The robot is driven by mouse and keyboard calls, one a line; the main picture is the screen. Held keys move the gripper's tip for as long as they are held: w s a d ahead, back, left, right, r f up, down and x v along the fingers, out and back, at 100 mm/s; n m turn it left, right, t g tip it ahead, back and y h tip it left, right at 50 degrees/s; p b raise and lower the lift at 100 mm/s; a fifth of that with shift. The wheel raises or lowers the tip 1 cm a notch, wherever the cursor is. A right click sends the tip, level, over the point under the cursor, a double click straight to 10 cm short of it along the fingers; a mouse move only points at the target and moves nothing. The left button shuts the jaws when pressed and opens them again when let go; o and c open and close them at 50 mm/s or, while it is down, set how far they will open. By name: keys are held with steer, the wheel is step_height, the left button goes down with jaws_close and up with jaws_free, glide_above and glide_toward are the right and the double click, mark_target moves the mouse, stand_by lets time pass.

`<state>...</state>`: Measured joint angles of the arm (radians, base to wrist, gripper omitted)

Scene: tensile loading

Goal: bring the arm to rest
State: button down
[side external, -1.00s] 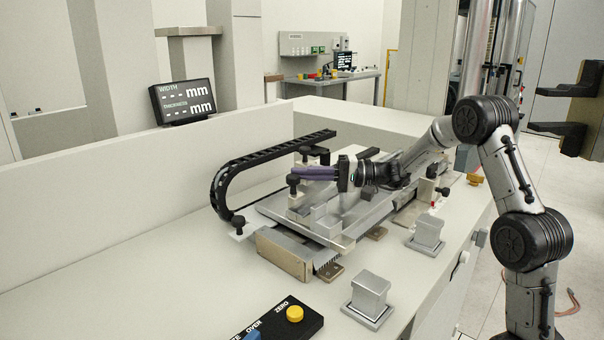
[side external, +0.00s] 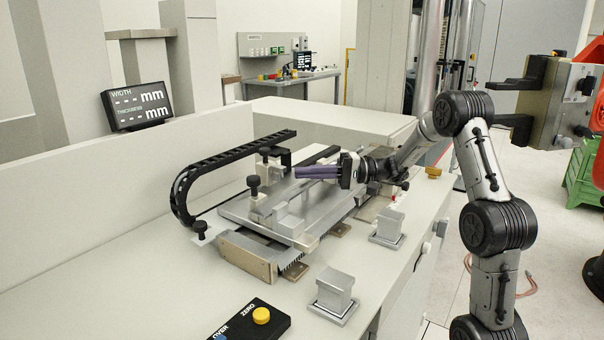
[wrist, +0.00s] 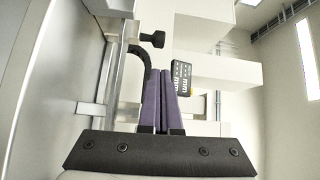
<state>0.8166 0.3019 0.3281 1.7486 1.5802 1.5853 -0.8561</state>
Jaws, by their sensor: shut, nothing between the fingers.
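My gripper (side external: 300,172) is in the side external view, above the metal measuring fixture (side external: 262,208) on the bench. Its purple fingers point left and lie level. In the wrist view the fingers (wrist: 168,75) are together, with nothing seen between them. My arm reaches in from the right and bends at black joints. Whether the fingers touch the fixture cannot be told from these views.
A black cable chain (side external: 215,162) arches behind the fixture. The display (side external: 140,96) shows dashes for width and thickness. Two metal blocks (side external: 334,290) (side external: 389,224) stand at the bench's front, near a button box (side external: 255,320). Black machine jaws (side external: 520,105) are at right. The left bench is clear.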

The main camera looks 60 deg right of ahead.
steer(key=shift+w+a, duration=0.15)
steer(key=shift+a, duration=0.25)
steer(key=s+a+r+n+g+y, duration=0.2)
steer(key=a+r+n+g, duration=0.15)
steer(key=a+r, duration=0.45)
steer(key=s+a+f+n+g+h, duration=0.3)
steer(key=s+a+n+g, duration=0.35)
steer(key=s+a, duration=0.95)
steer(key=s+a+f+h, duration=0.1)
steer(key=s+f+h, duration=0.3)
steer(key=s, duration=0.3)
steer(key=s+d+f+t+h, duration=0.1)
steer(key=d+f+h, duration=0.2)
steer(key=d, duration=0.2)
steer(key=s+d+f+m+t+h, duration=0.1)
steer(key=s+d+f+h, duration=0.1)
steer(key=d, duration=0.4)
steer(key=shift+f+h, duration=0.6)
steer(key=shift+h, duration=0.6)
